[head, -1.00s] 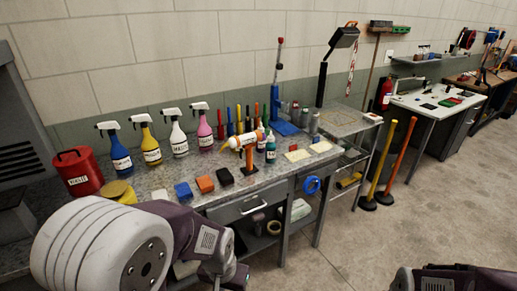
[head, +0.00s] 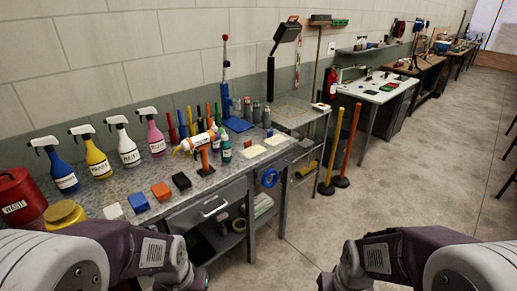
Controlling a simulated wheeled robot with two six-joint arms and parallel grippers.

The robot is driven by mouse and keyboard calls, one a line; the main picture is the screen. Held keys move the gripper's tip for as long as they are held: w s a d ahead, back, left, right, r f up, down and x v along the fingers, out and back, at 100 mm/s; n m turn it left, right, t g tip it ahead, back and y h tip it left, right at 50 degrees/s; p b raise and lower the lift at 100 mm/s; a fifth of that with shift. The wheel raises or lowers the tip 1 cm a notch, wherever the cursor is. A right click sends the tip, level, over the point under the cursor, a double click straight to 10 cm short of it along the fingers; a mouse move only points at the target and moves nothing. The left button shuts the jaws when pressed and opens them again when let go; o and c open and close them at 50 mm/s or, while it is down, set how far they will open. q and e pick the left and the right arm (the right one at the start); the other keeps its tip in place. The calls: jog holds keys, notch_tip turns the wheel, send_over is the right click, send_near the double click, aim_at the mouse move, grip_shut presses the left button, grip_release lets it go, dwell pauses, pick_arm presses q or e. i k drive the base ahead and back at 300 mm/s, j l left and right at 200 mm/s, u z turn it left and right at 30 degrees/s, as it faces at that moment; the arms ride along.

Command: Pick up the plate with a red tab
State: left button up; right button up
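I cannot make out a plate with a red tab for sure in the head view. A small green and red item (head: 389,87) lies on the white-topped bench (head: 362,95) further back, too small to tell what it is. My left arm comes in at the bottom left and my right arm at the bottom right. Both run out of the picture at the bottom edge, so neither gripper's fingers show.
A grey workbench (head: 235,172) along the wall bears spray bottles (head: 94,155), coloured blocks (head: 161,191), an orange-stand caulking tube (head: 198,142) and a red can (head: 20,198). Yellow (head: 333,150) and orange (head: 347,148) posts stand past its end. The floor (head: 420,190) at right is open.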

aim_at(250, 151)
jog(key=i+l+u, duration=0.1)
jog(key=i+u, duration=0.35)
jog(key=i+l+u, duration=0.85)
jog(key=i+j, duration=0.1)
